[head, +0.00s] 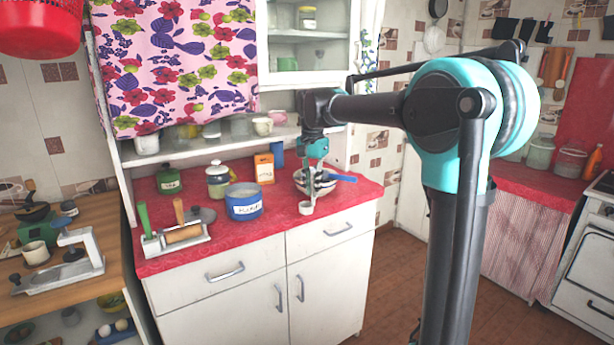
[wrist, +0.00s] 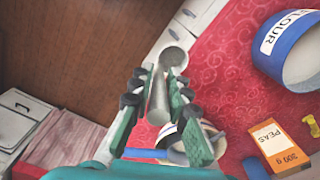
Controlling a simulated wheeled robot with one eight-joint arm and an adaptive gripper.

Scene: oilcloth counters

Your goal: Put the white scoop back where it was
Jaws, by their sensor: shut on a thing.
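My gripper (head: 312,178) is over the right part of the red counter. In the wrist view my gripper (wrist: 160,90) is shut on the handle of the white scoop (wrist: 174,57), whose round cup points away from the fingers. In the head view the scoop (head: 306,208) hangs below my fingers near the counter's front edge. I cannot tell whether it touches the counter. The blue flour canister (head: 245,207) stands to its left, apart from it, and its open rim shows in the wrist view (wrist: 283,74).
A bowl (head: 328,189) with a blue-handled utensil (head: 343,178) stands right behind my gripper. An orange peas box (head: 264,168) is behind the canister, with jars (head: 217,182) and a rack (head: 176,239) to the left. The counter's front between rack and scoop is clear.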

